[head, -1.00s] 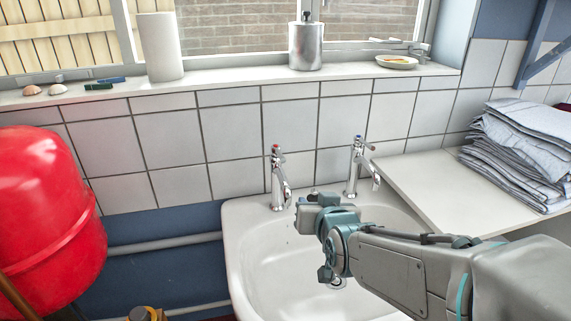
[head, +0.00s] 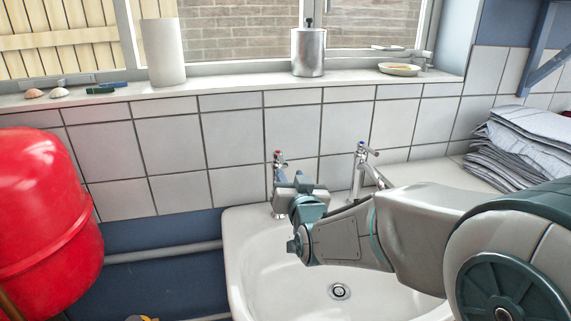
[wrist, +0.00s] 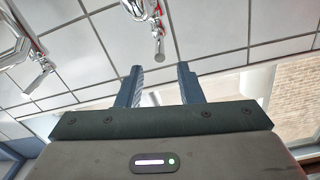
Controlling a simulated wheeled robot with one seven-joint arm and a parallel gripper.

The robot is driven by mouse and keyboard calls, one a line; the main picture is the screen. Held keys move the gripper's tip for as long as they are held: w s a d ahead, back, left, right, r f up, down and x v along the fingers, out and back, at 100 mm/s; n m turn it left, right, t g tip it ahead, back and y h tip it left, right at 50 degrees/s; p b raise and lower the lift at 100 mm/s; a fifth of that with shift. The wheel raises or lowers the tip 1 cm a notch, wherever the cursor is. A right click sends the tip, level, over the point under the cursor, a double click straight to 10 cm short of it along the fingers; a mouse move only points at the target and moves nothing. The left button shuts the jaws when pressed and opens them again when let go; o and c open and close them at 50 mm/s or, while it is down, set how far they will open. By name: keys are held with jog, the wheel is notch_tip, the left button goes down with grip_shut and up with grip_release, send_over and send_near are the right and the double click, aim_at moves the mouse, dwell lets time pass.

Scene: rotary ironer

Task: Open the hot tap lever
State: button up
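The hot tap (head: 278,160), chrome with a red mark on top, stands at the back left of the sink. My gripper (head: 298,187) is in front of it and hides part of its body. In the wrist view a chrome tap (wrist: 158,28), apparently the hot one, shows beyond the fingertips. Its lever end points toward the gap between them. My gripper (wrist: 160,70) is open there, its two dark fingers apart with nothing between them. Contact with the tap is not visible.
The cold tap (head: 360,165), with a blue mark, stands to the right, close to my arm; it also shows in the wrist view (wrist: 22,48). The white sink (head: 265,270) lies below. Folded cloths (head: 520,150) lie right. A red tank (head: 45,215) stands left.

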aim_at(286, 167)
jog(key=x, duration=0.6)
jog(key=shift+w, duration=0.3)
grip_shut()
